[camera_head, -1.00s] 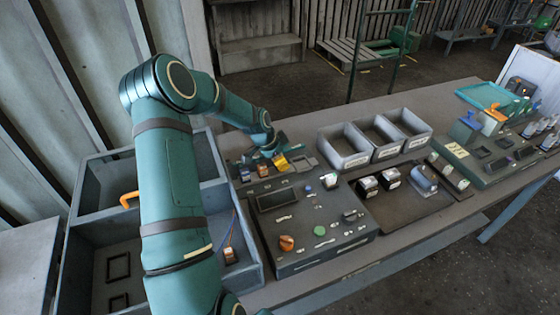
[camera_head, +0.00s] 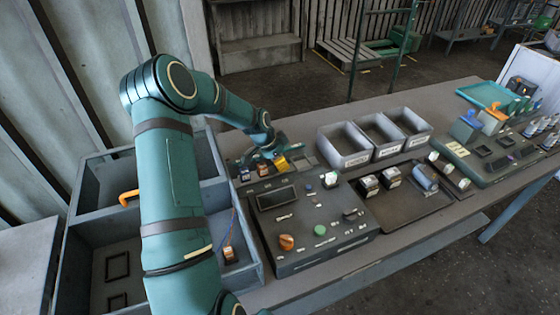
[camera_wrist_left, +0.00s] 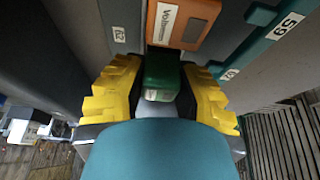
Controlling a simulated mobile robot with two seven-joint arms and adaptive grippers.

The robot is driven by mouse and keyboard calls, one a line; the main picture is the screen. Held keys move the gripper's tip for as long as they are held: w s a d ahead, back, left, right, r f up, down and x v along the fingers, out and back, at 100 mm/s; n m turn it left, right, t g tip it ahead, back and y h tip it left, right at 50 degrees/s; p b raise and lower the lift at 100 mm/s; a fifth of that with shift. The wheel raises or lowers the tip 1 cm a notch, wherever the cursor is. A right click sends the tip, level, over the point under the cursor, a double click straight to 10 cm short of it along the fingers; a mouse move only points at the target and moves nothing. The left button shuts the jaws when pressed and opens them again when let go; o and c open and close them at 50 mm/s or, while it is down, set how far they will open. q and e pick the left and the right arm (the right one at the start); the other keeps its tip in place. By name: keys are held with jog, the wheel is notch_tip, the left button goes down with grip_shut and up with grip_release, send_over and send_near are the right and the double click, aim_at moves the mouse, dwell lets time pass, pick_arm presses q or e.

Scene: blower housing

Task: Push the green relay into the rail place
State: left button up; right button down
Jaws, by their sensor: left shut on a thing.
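The green relay (camera_wrist_left: 162,75) is a small dark-green block in the left wrist view. My left gripper (camera_wrist_left: 163,82) is shut on it, with a stepped yellow fingertip on either side. An orange unit (camera_wrist_left: 182,22) with a white label stands right beyond the relay. In the head view my left gripper (camera_head: 274,161) is at the back edge of the dark control panel, at the row of small modules. The relay cannot be made out there. Whether it is seated in the rail place is hidden by the gripper and the relay itself. My right gripper is not in view.
The control panel (camera_head: 300,262) carries an orange knob (camera_head: 286,242) and a green button (camera_head: 320,230). Grey bins (camera_head: 347,148) stand behind it. A dark tray (camera_head: 400,210) with several parts lies to the right. A divided grey box (camera_head: 90,255) is at left.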

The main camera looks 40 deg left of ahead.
pick_arm(q)
jog(key=shift+f+b, duration=0.35)
jog(key=shift+f, duration=0.15)
jog(key=o, duration=0.9)
jog(key=shift+o, duration=0.2)
jog(key=shift+r, duration=0.1)
jog(key=shift+a, duration=0.1)
jog(key=shift+r, duration=0.3)
jog(key=v, duration=1.1)
jog(key=shift+s+r, duration=0.1)
jog(key=shift+s, duration=0.15)
jog(key=shift+r, duration=0.1)
